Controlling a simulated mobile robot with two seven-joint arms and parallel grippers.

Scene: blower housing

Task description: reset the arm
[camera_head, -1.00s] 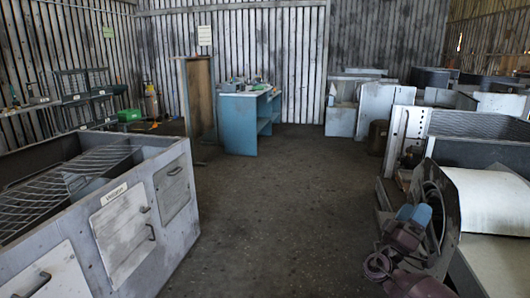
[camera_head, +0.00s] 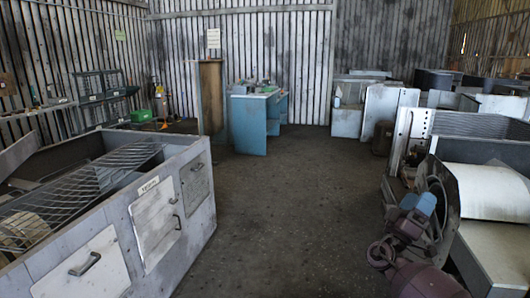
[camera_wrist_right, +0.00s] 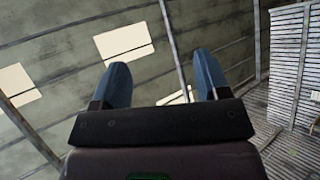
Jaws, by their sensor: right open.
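My right gripper (camera_head: 418,203) shows at the lower right of the head view, with blue fingers above my maroon arm links. It is in front of the grey housing parts on the right side. In the right wrist view, its two blue fingers (camera_wrist_right: 164,82) stand apart with nothing between them. They point up toward the roof and its bright skylights. My left gripper is not in view.
A grey metal housing (camera_head: 112,212) with mesh and handled panels stands at the left. A blue workbench (camera_head: 248,125) stands at the back. Grey housing parts (camera_head: 490,195) crowd the right side. The dark floor (camera_head: 290,215) between them is clear.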

